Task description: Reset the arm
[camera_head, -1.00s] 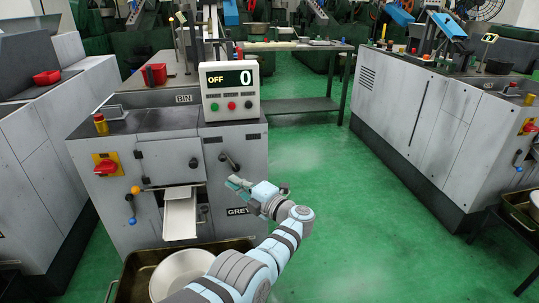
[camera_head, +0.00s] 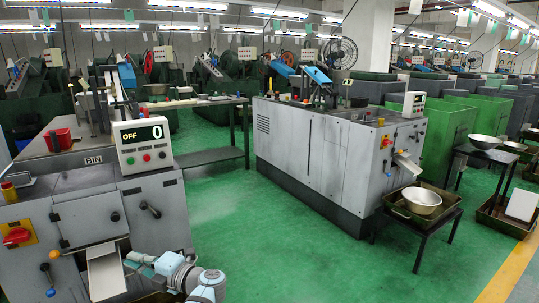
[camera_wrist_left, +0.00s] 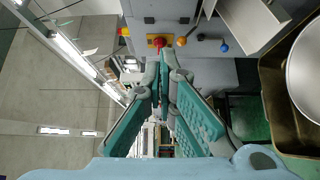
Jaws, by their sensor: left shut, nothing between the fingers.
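My left gripper (camera_head: 138,262) is low in the head view, in front of the near grey machine (camera_head: 90,215), just right of its metal chute (camera_head: 105,272) in the picture. Its teal fingers (camera_wrist_left: 163,85) also show in the left wrist view, closed with nothing between them. The machine's display panel (camera_head: 142,145) reads OFF and 0. The red knob (camera_head: 17,236) is on its front, and the blue-tipped lever (camera_head: 45,267) is left of the chute. My right gripper is out of view.
A second grey machine (camera_head: 325,150) stands to the right, with a metal bowl (camera_head: 422,199) in a tray beside it. Green floor (camera_head: 270,230) lies open between the machines. A bowl (camera_wrist_left: 306,70) in a brown tray (camera_wrist_left: 274,105) is at the right of the wrist view.

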